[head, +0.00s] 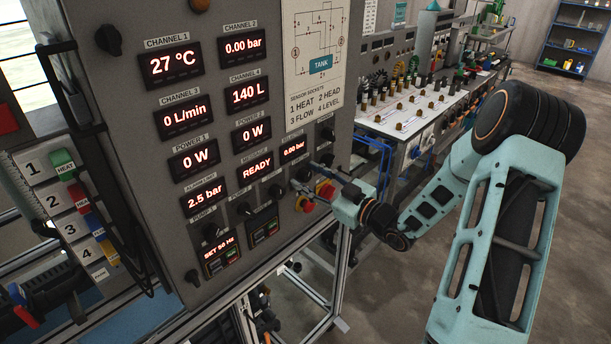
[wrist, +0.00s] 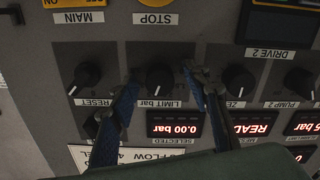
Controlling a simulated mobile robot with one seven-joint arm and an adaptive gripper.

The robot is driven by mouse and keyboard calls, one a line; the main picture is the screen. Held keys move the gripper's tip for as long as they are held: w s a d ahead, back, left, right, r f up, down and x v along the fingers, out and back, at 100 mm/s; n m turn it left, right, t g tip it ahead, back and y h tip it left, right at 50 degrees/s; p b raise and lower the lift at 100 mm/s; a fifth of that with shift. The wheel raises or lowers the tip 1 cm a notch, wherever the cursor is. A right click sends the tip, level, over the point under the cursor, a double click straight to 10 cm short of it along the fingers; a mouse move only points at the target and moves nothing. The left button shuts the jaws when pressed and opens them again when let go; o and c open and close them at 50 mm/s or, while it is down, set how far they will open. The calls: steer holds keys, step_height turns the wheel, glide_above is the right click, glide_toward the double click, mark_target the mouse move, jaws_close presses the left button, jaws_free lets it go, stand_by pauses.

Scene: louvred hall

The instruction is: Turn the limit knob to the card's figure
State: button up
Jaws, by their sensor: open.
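The limit knob (wrist: 157,82) is a black round knob with a white mark, labelled LIMIT bar in the upside-down wrist view. My gripper (wrist: 161,76) is open, with one blue-padded finger on each side of this knob; I cannot tell whether they touch it. In the head view my gripper (head: 305,177) is at the panel's lower right and hides the knob. The SELECTED display (wrist: 175,125) reads 0.00 bar; it also shows in the head view (head: 292,148). A display reading 2.5 bar (head: 204,196) is at lower left. I see no card with a readable setting figure.
The RESET knob (wrist: 87,76) and another knob (wrist: 238,80) flank the fingers closely. A yellow STOP surround (wrist: 157,4) lies above in the wrist view. A red emergency button (head: 307,205) is near the gripper. A crowded bench (head: 425,115) stands behind right.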

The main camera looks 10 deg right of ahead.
steer(key=v, duration=0.7)
stand_by(0.4)
steer(key=v, duration=1.2)
stand_by(1.5)
